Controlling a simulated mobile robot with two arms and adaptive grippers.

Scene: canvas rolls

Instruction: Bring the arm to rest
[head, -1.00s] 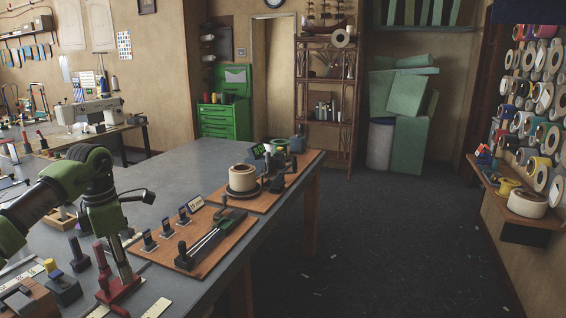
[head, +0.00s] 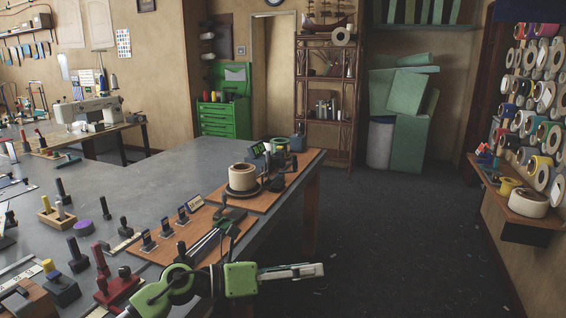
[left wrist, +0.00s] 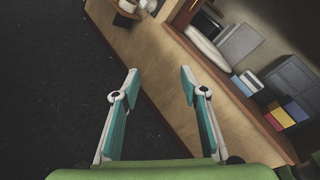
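My left arm and gripper are green and grey. In the head view the left gripper (head: 316,271) points to the right, past the near right edge of the grey worktable (head: 180,172), with dark floor behind it. In the left wrist view the left gripper (left wrist: 160,74) has its two teal-padded fingers spread wide, with nothing between them. My right gripper is in neither view.
Wooden boards (head: 196,232) with tools and a tape roll (head: 242,177) lie along the table's right side. Stamps and a purple disc (head: 83,228) stand further left. The floor (head: 400,230) is open to the right. A wall shelf (head: 490,180) holds rolls.

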